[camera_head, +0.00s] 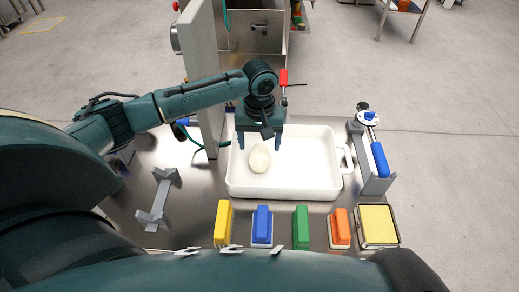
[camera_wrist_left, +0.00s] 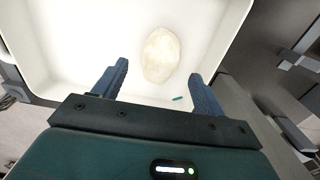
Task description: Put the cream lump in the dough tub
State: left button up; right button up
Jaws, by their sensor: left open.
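The cream lump (camera_head: 259,158) lies on the floor of the white tub (camera_head: 310,187), left of its middle. My left gripper (camera_head: 259,146) is over the tub with its fingers pointing down. It is open, with nothing held between the fingers. In the left wrist view the pale, oval lump (camera_wrist_left: 161,55) shows beyond the gap between the two blue fingers (camera_wrist_left: 158,72), apart from both. Whether the fingertips are level with the lump or above it, I cannot tell. My right gripper is not in view.
Yellow, blue, green and orange blocks (camera_head: 262,226) stand in a row in front of the tub, with a yellow pad (camera_head: 377,224) at the right end. A grey upright panel (camera_head: 203,70) stands left of the tub. A grey rack (camera_head: 372,165) with a blue-handled tool is at the right.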

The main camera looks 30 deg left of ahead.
aim_at(259, 151)
pick_arm(q)
notch_tip(259, 151, up, 8)
jog(key=shift+f, duration=0.2)
dwell(0.5)
